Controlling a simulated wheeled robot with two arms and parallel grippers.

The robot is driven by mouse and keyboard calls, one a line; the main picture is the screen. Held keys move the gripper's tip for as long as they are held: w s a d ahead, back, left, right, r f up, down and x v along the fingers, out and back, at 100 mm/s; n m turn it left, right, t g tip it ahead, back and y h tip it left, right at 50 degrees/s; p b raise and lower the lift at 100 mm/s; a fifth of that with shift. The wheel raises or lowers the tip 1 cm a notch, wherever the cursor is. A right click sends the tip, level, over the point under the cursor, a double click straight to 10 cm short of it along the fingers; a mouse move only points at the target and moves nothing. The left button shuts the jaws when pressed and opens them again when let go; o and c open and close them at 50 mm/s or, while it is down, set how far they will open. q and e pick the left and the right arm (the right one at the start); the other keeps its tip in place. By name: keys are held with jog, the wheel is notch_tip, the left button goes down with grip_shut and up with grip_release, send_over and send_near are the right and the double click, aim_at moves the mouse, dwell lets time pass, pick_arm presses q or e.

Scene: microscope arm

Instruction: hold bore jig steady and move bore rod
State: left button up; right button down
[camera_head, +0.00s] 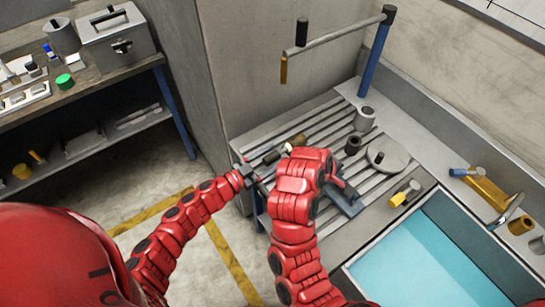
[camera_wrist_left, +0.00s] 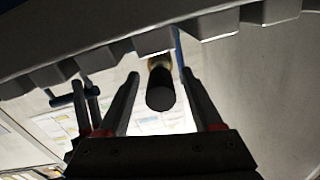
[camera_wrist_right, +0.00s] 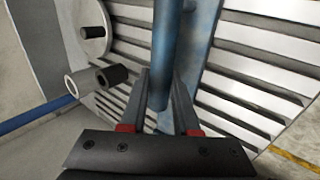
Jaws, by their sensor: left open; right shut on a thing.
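A rod with a black end (camera_head: 272,157) and a brass-coloured part, apparently the bore rod, lies at the left edge of the slatted bench in the head view. My left gripper (camera_head: 246,174) is open just left of it. In the left wrist view the rod's black end (camera_wrist_left: 160,90) shows between the spread fingers (camera_wrist_left: 160,112), not clasped. A blue-grey plate with a blue post, apparently the bore jig (camera_head: 347,207), stands on the slats, partly hidden by my right arm. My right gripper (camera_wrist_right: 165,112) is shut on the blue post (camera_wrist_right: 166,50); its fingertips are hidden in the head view.
A grey ring (camera_head: 364,117), a dark cylinder (camera_head: 352,145) and a knobbed disc (camera_head: 388,155) stand behind the jig. A yellow-tipped tool (camera_head: 404,193) lies right of it. A blue-lined basin (camera_head: 425,255) is at lower right. A blue post (camera_head: 377,55) carries an overhead bar.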

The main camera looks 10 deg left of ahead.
pick_arm(q)
jog(key=v, duration=1.2)
jog(key=shift+a, duration=0.1)
jog(key=x, duration=1.1)
grip_shut()
dwell(1.2)
